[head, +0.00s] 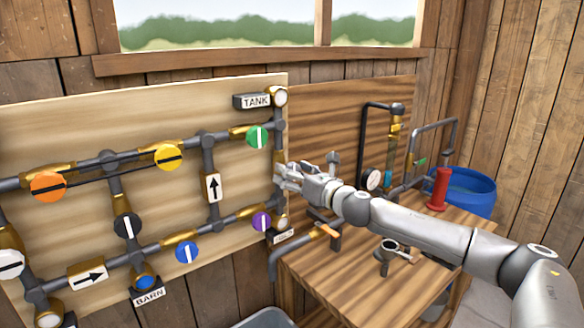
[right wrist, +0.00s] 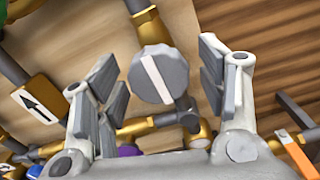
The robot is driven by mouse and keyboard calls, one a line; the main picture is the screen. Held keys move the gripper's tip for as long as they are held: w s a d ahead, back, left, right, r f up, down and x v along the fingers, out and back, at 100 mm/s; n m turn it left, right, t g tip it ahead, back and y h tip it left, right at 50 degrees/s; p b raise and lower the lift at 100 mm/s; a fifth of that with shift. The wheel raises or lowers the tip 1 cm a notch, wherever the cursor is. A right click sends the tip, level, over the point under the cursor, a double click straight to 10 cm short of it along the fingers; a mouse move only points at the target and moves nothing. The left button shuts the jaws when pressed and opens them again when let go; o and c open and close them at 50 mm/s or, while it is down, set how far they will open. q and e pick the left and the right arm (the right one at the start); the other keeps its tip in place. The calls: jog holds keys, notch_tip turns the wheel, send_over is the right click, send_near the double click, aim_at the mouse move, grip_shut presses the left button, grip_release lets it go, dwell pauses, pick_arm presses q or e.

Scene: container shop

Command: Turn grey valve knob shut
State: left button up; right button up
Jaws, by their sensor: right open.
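The grey valve knob (right wrist: 158,74) is a round knob with a white stripe. In the right wrist view it sits between the two open fingers of my right gripper (right wrist: 164,88), with a visible gap on each side. The stripe slants from upper left to lower right there. In the head view my right gripper (head: 284,173) is at the right edge of the pale pipe board and hides the grey knob. No contact with the knob shows. My left gripper is in neither view.
The pipe board (head: 60,120) carries orange (head: 48,186), yellow (head: 169,157), green (head: 257,137), black (head: 127,227), blue (head: 187,252) and purple (head: 262,222) knobs. A wooden bench (head: 350,275) with pipes, a gauge and a red cylinder (head: 440,189) stands right, beside a blue barrel (head: 470,190).

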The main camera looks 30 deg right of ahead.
jog(key=shift+w, duration=0.3)
jog(key=shift+c, duration=0.2)
jog(key=c, duration=1)
